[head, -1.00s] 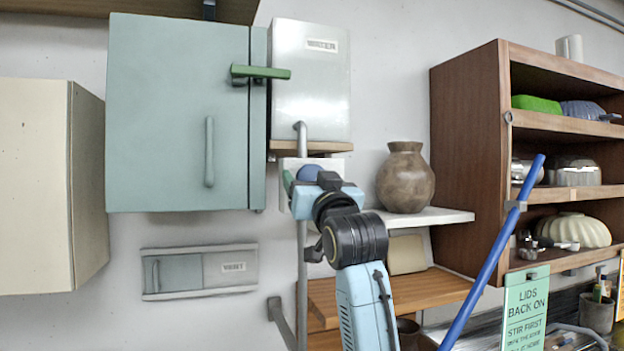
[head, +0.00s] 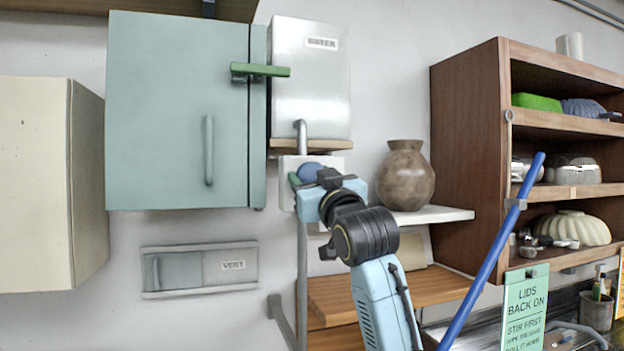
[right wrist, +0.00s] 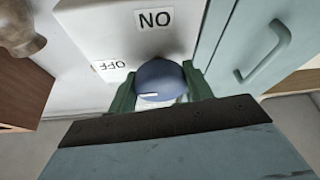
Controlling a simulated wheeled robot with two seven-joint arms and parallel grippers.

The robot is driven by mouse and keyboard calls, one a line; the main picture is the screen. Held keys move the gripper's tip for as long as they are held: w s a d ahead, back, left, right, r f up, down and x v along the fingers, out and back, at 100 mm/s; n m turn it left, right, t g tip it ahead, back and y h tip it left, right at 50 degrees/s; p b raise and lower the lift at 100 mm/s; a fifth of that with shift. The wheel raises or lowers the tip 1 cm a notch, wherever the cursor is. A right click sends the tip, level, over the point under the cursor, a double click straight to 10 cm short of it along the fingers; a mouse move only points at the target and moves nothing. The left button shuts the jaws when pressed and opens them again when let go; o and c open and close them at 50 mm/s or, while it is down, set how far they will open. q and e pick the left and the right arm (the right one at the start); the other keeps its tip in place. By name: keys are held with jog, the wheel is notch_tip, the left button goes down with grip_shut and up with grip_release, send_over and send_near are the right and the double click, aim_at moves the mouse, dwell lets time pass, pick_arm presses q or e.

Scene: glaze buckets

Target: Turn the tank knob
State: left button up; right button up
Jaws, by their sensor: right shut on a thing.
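The grey metal tank (head: 311,85), with a label reading WATER, hangs on the wall. Below it is a white plate (right wrist: 190,18) carrying the round blue knob (head: 310,171). In the right wrist view the knob (right wrist: 160,80) sits between the two green fingers of my right gripper (right wrist: 160,90), which is shut on it. A small white mark shows on the knob. The plate has an ON label (right wrist: 154,18) and, to the left, an OFF label (right wrist: 112,68), both upside down in this view. My gripper body hides part of the knob. My left gripper is not in view.
A teal cabinet (head: 160,110) with a green latch (head: 260,71) stands left of the tank. A pipe (head: 302,260) runs down below the plate. A brown vase (head: 404,175) on a white shelf and a blue pole (head: 490,260) are to the right.

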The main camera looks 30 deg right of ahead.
jog(key=o, duration=1)
jog(key=shift+c, duration=0.2)
jog(key=b+v, duration=0.4)
jog(key=v, duration=0.9)
jog(key=shift+s+b, duration=0.2)
jog(key=shift+b, duration=0.1)
